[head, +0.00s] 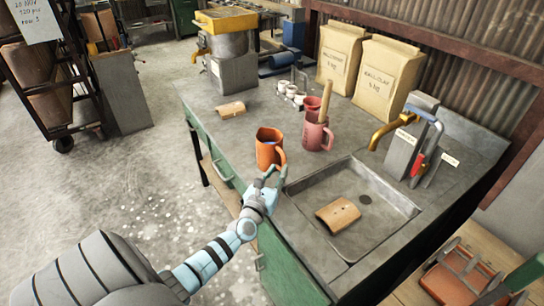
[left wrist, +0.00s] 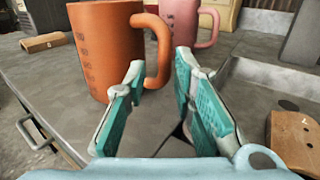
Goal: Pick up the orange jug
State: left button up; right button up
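The orange jug (head: 267,147) stands upright on the grey worktop, left of the sink, with its handle on the side toward the sink. In the left wrist view the jug (left wrist: 103,50) has dark lettering down its side, and its handle (left wrist: 165,45) shows beyond and between my fingertips. My left gripper (head: 273,170) is open and empty, just in front of the handle. Its fingers (left wrist: 160,61) point at the handle; I cannot tell whether they touch it. My right gripper is not in view.
A pink jug (head: 314,135) holding a stick stands close behind the orange one. A curved tile (head: 231,109) lies to the left; another (head: 338,213) lies in the sink (head: 379,239).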

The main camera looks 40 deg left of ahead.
aim_at(283, 164)
pick_arm(q)
jog(key=x, duration=0.2)
jog(key=b+x, duration=0.1)
jog(key=x, duration=0.2)
jog(key=shift+w+d+r, duration=0.1)
jog(key=shift+d+r, duration=0.05)
jog(key=shift+r, duration=0.15)
jog(key=shift+c, duration=0.7)
grip_shut()
